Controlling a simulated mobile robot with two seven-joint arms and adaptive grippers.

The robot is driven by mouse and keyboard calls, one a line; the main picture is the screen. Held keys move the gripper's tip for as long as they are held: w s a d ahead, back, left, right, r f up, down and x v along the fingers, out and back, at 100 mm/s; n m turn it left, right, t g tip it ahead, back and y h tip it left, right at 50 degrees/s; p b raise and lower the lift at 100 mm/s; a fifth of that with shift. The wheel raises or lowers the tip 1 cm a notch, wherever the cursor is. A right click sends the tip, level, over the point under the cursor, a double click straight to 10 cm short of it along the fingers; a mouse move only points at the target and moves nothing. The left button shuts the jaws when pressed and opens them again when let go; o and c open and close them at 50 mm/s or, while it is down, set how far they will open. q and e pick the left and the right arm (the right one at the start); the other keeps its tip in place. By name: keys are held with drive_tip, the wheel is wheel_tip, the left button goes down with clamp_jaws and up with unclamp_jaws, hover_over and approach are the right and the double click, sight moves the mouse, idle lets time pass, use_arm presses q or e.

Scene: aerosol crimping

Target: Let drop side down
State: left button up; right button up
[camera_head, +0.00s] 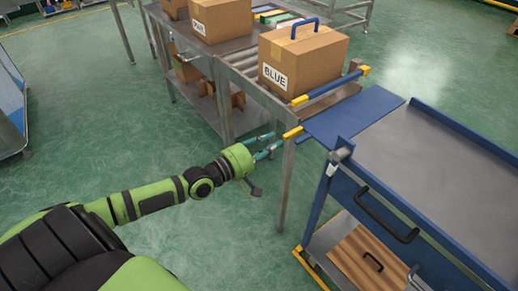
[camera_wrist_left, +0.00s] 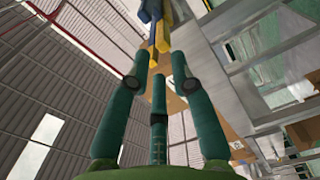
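A flat blue flap (camera_head: 350,117) stands out level from the left edge of the blue cart (camera_head: 440,160) and reaches the end of the roller table. A short yellow handle end (camera_head: 292,132) sticks out at the flap's left corner, by the table leg. My left gripper (camera_head: 274,142) is just left of this handle, its teal fingers spread and apparently empty. The left wrist view shows the spread fingers (camera_wrist_left: 158,85), with yellow and blue parts (camera_wrist_left: 158,40) beyond their tips. Contact cannot be told. My right gripper is not in view.
A carton marked BLUE (camera_head: 300,62) with a blue handle stands on the roller table (camera_head: 245,68), behind a blue bar with yellow ends (camera_head: 330,88). More cartons stand farther back. The cart's lower shelf holds a wooden board (camera_head: 370,262). The green floor (camera_head: 180,240) is open around my left arm.

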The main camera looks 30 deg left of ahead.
use_arm(q)
drive_tip(key=shift+v, duration=1.9)
drive_tip(key=s+a+f+m+g+y+p, duration=0.2)
drive_tip(key=s+f, duration=0.2)
drive_tip(key=f, duration=0.5)
drive_tip(key=s+a+f+m+g+y+p, duration=0.2)
drive_tip(key=s+f+g+p, duration=0.15)
drive_tip(key=f, duration=0.55)
drive_tip(key=s+a+f+m+g+y+p, duration=0.1)
drive_tip(key=s+a+f+m+g+y, duration=0.1)
drive_tip(key=s+f, duration=0.5)
drive_tip(key=s+d+f+m+g+p, duration=0.1)
drive_tip(key=s+d+f+m+g, duration=0.1)
drive_tip(key=s, duration=0.6)
drive_tip(key=s+d+f+m+g+p, duration=0.2)
drive_tip(key=s+d+f+m+g, duration=0.1)
drive_tip(key=s+d+f, duration=0.4)
drive_tip(key=s+d+f+m+g+p, duration=0.1)
drive_tip(key=s+d+f+m+g, duration=0.2)
drive_tip(key=s, duration=0.8)
wheel_tip(320, 180, down, 3)
drive_tip(key=shift+s+d+r+m+p, duration=0.25)
drive_tip(key=shift+d+m+p, duration=0.1)
drive_tip(key=shift+d, duration=0.45)
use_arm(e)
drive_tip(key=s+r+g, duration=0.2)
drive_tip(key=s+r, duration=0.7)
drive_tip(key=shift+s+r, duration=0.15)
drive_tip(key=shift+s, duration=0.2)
